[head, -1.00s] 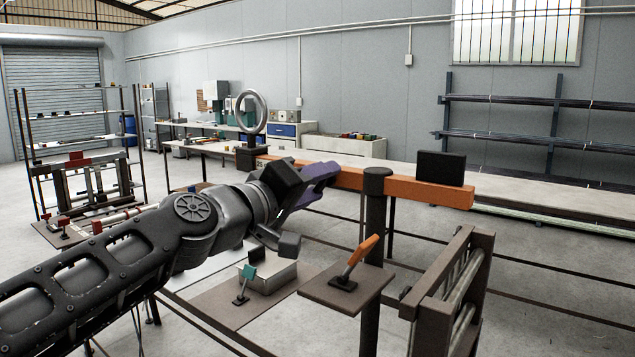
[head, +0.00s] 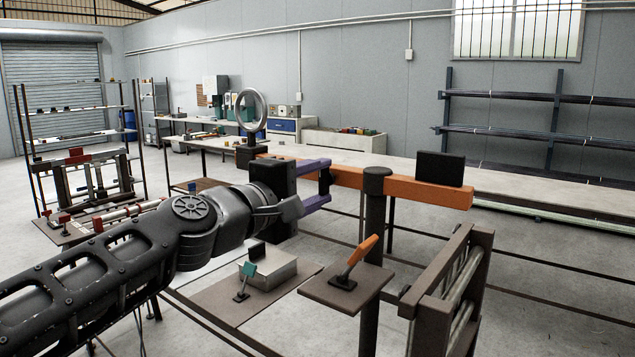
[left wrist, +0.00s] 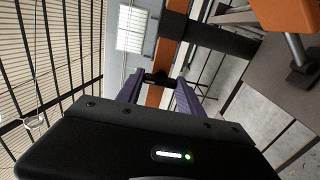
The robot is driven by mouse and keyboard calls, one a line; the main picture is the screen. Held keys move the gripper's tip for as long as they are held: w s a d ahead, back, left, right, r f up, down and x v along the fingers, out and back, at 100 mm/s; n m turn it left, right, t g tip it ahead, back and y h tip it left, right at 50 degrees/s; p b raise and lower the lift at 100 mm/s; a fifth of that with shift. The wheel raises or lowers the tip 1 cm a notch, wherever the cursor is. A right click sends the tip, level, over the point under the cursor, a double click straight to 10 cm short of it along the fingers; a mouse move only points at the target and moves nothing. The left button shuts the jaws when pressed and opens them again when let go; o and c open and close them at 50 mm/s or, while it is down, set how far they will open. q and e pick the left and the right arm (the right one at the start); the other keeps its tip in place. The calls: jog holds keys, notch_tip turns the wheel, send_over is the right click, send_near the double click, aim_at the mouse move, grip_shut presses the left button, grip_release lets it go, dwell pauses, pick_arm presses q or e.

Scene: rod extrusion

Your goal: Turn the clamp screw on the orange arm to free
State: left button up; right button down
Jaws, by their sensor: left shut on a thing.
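The orange arm (head: 418,191) is a long bar running across a dark upright post (head: 375,215). It also shows in the left wrist view (left wrist: 163,55). My left gripper (head: 325,183) has purple fingers, one above the other, reaching to the near side of the bar left of the post. It is shut on the small dark clamp screw (left wrist: 157,77), which shows between the fingertips in the left wrist view. The fingers hide part of the screw, and its turned angle cannot be read. My right gripper is not in view.
A black block (head: 440,168) sits on the bar's right end, and a metal ring (head: 251,111) stands at its far left. An orange-handled lever (head: 360,256) on a small plate, a teal-handled lever (head: 246,279) and a roller frame (head: 455,285) stand nearby.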

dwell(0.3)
pick_arm(q)
jog(key=o, duration=1.4)
jog(key=b+v, duration=0.2)
jog(key=v, duration=0.5)
jog(key=shift+s+a, duration=0.25)
jog(key=shift+s, duration=0.05)
